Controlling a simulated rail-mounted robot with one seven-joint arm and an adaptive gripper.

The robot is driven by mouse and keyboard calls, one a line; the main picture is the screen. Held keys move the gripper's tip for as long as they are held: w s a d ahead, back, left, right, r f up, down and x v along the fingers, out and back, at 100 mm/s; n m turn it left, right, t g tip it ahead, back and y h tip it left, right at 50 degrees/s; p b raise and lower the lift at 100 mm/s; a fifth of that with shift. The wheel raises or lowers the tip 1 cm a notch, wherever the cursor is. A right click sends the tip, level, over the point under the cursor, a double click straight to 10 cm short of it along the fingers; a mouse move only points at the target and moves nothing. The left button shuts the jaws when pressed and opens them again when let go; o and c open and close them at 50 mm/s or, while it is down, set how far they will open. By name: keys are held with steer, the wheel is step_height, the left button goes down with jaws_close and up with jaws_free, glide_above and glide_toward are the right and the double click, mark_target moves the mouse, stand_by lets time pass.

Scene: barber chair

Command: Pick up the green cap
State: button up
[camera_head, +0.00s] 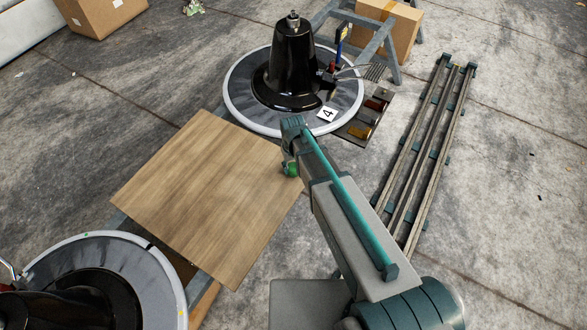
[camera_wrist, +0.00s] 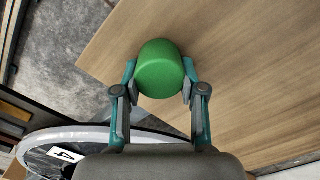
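The green cap (camera_wrist: 160,68) is a rounded, smooth green piece. In the wrist view it sits between the two fingertips of my gripper (camera_wrist: 160,78), with one finger close along each side. I cannot tell whether the fingers press on it or leave a thin gap. In the head view, a small part of the green cap (camera_head: 291,169) shows below my gripper (camera_head: 288,160), near the right edge of the wooden board (camera_head: 205,190). The arm hides the rest. Whether the cap touches the board cannot be made out.
A black chair base on a round grey plate (camera_head: 240,95), with a "4" label (camera_head: 327,114), stands beyond the board. Another round base (camera_head: 150,275) is at lower left. Metal rails (camera_head: 428,150) lie on the right. Cardboard boxes (camera_head: 95,12) stand at the back.

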steer(key=c, duration=0.3)
steer(key=shift+r, duration=0.15)
steer(key=shift+r, duration=0.7)
steer(key=s+d+r+p, duration=0.2)
steer(key=s+r+p, duration=0.2)
steer(key=r+p, duration=0.1)
steer(key=s+d+r+p, duration=0.2)
steer(key=s+r+p, duration=0.2)
steer(key=r, duration=0.4)
steer(key=s+d+r+p, duration=0.2)
steer(key=s+r+p, duration=0.2)
steer(key=r+p, duration=0.2)
steer(key=shift+s+d+r+p, duration=0.1)
steer(key=shift+d+r+p, duration=0.1)
steer(key=shift+d+p, duration=0.15)
